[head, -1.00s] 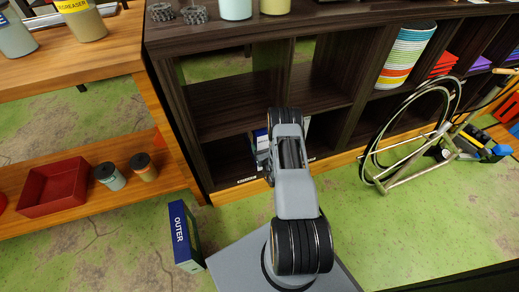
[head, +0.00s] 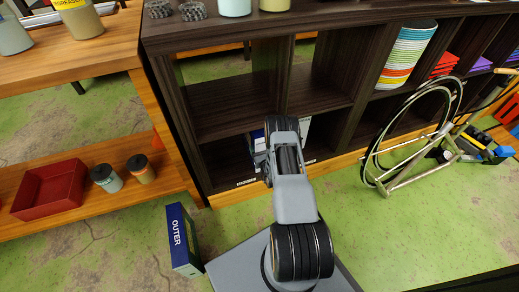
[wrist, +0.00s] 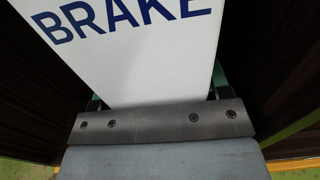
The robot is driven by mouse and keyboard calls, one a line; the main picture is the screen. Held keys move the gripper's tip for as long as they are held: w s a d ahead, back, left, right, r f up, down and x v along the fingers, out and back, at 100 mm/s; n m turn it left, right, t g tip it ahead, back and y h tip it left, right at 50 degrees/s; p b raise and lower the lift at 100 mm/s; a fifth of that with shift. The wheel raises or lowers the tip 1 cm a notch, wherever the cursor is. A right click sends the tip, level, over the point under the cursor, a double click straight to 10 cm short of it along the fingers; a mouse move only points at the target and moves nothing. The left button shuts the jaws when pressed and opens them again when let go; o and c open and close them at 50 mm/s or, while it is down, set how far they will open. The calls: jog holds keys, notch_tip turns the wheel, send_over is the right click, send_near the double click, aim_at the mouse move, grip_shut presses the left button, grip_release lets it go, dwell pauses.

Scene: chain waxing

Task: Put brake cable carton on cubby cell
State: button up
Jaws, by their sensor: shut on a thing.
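The brake cable carton (wrist: 140,60) is a white box with BRAKE in blue letters, seen large in the wrist view. My gripper (wrist: 155,112) is shut on it, with the carton extending ahead between dark panels. In the head view, white and blue parts of the carton (head: 304,130) show on both sides of my arm, at the lower cells of the dark wood cubby shelf (head: 222,122). My arm hides the gripper and most of the carton there, so I cannot tell how deep it reaches into a cell.
A blue OUTER carton (head: 182,240) stands on the green floor left of my base. A wooden bench (head: 110,225) with a red bin (head: 50,188) and two small jars is at left. A bicycle frame with wheels (head: 410,150) stands at right.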

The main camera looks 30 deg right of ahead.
jog(key=shift+f, duration=0.1)
jog(key=o, duration=1.6)
jog(key=shift+r, duration=0.2)
jog(key=s+a+p, duration=0.2)
jog(key=s+p, duration=0.1)
jog(key=s, duration=0.9)
jog(key=shift+a, duration=0.2)
jog(key=shift+f, duration=0.1)
